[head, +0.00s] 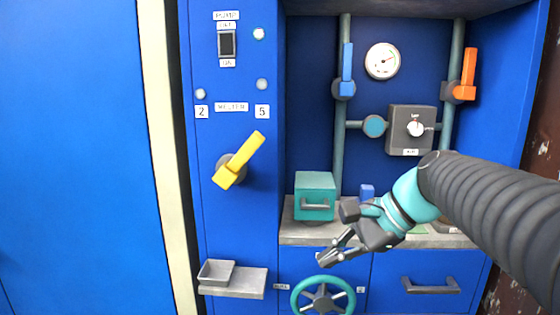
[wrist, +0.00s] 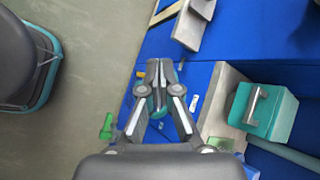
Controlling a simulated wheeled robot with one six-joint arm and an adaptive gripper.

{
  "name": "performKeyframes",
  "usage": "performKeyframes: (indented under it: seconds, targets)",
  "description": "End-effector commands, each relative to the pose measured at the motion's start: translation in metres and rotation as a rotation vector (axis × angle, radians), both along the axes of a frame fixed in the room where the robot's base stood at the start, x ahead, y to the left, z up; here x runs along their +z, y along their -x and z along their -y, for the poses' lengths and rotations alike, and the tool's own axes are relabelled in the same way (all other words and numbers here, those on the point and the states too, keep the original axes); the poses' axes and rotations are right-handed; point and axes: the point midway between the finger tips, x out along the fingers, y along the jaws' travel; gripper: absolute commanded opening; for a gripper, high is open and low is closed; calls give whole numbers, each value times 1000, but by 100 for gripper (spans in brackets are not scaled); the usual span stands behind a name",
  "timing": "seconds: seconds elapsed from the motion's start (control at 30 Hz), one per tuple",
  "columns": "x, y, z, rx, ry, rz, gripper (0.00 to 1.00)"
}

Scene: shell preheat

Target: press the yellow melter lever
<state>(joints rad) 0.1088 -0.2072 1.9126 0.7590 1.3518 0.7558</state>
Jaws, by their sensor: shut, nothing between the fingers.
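The yellow lever (head: 240,160) sits on a grey round hub on the blue left panel, below the label MELTER, between plates 2 and 5. It is tilted, its upper end to the right and its thick lower end to the left. My gripper (head: 324,259) is shut and empty, below and to the right of the lever and well apart from it. Its fingers are near the top of the teal handwheel (head: 298,294). In the wrist view my gripper (wrist: 159,72) shows with its fingertips together. I cannot make out the lever in that view.
A teal box (head: 314,188) with a handle stands on the grey ledge (head: 290,230). A small shelf with a grey tray (head: 215,270) juts out below the lever. A blue lever (head: 347,62) and an orange lever (head: 469,67) are on pipes. The space before the yellow lever is clear.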

Motion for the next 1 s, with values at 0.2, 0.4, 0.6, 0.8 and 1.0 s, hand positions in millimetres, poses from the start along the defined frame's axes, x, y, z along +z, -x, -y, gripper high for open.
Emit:
performKeyframes:
  seconds: [0.2, 0.4, 0.6, 0.8, 1.0]
  targets:
    - [37, -56, -15, -106, -281, -213, 0]
    - [72, -102, -16, -149, -518, -412, 0]
    - [98, -136, -8, -143, -691, -574, 0]
    - [110, -151, -1, -125, -773, -658, 0]
    - [113, -153, 1, -120, -789, -674, 0]
